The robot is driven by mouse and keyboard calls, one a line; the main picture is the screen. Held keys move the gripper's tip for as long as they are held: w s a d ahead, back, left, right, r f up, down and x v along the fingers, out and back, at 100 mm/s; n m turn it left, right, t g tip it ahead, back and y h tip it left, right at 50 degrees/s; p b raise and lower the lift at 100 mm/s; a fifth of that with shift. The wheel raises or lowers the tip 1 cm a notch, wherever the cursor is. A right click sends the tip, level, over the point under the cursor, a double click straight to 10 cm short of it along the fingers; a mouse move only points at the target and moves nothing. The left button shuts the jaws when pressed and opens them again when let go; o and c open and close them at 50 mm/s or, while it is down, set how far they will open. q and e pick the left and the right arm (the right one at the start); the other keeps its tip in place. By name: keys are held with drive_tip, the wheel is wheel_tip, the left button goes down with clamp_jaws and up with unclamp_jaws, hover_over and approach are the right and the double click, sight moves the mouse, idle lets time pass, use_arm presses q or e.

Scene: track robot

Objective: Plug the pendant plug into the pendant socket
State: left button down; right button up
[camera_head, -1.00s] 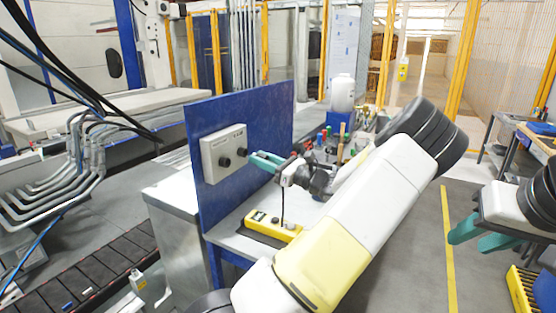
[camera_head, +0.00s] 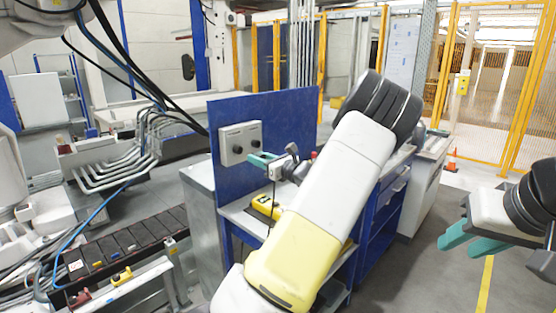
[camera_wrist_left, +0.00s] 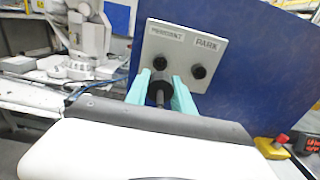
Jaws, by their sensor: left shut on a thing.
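My left gripper (camera_head: 256,160) is at the right edge of a grey socket box (camera_head: 229,142) on a blue panel. In the left wrist view its teal fingers (camera_wrist_left: 160,92) are shut on the black pendant plug (camera_wrist_left: 160,88), with a cable trailing back. The pendant socket (camera_wrist_left: 160,62), under the "PENDANT" label, shows just beyond the plug, nearly in line. Whether they touch cannot be told. The park socket (camera_wrist_left: 198,71) is to its right, with nothing in it. The yellow pendant (camera_head: 265,207) lies on the bench below. My right gripper (camera_head: 470,240) is open and empty, far right.
The blue panel (camera_head: 290,125) stands upright behind the box. A bench with blue drawers (camera_head: 385,215) is behind my left arm. A red button on a yellow base (camera_wrist_left: 276,146) shows at right in the wrist view.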

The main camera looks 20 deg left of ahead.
use_arm(q)
drive_tip(key=shift+a, duration=0.1)
drive_tip(key=shift+x, duration=2.8)
drive_tip(key=shift+x, duration=1.4)
drive_tip(key=c, duration=1)
unclamp_jaws()
drive_tip(key=v, duration=0.7)
drive_tip(key=shift+s+d, duration=0.1)
drive_tip(key=shift+d, duration=0.3)
